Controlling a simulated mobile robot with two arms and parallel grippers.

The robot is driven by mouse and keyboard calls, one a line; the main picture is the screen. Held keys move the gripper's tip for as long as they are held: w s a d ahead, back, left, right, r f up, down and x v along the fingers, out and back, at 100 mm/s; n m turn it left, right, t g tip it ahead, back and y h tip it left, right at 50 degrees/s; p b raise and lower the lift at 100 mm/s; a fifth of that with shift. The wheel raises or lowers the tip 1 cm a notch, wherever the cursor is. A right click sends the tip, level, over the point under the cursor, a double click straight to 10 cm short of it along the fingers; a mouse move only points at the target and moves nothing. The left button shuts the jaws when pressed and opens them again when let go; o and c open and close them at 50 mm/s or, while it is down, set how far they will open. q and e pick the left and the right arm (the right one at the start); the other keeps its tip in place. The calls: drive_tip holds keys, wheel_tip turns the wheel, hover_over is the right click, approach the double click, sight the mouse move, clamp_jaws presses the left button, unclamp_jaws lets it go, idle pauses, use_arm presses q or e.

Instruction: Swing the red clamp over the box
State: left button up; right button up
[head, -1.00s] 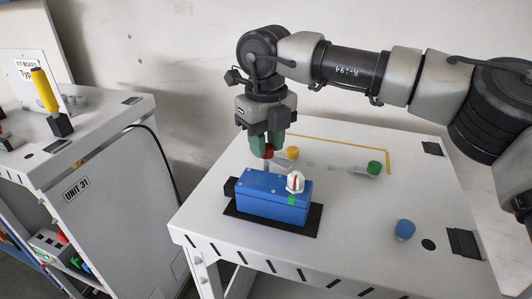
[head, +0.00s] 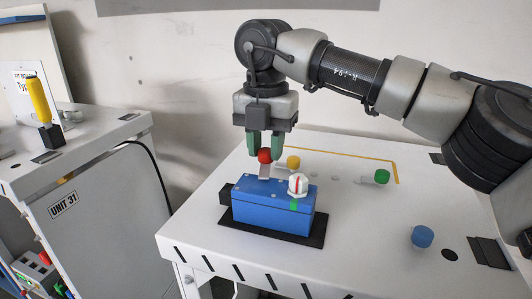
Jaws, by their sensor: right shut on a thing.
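The red clamp (head: 264,156) has a round red knob and a short grey bar that points towards the camera, its near end at the back edge of the box. My right gripper (head: 264,150) comes from above, its green fingers shut on the red knob. The blue box (head: 270,212) sits on a black mat (head: 311,238) on the white table. A white hex knob with a red stripe (head: 298,185) stands on the box's right part, with a green mark below it. My left gripper is not in view.
A yellow knob (head: 293,162) stands just behind the box, and a green knob (head: 381,177) further right. A blue knob (head: 422,236) stands at the right front. Left is another white unit (head: 100,185) with a yellow handle (head: 40,97).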

drive_tip(key=shift+r+m+b, duration=0.1)
drive_tip(key=shift+m+b, duration=0.45)
drive_tip(key=shift+m, duration=0.75)
drive_tip(key=o, duration=0.9)
wheel_tip(320, 180, up, 11)
drive_tip(key=shift+f+p, duration=0.1)
drive_tip(key=shift+p, duration=0.3)
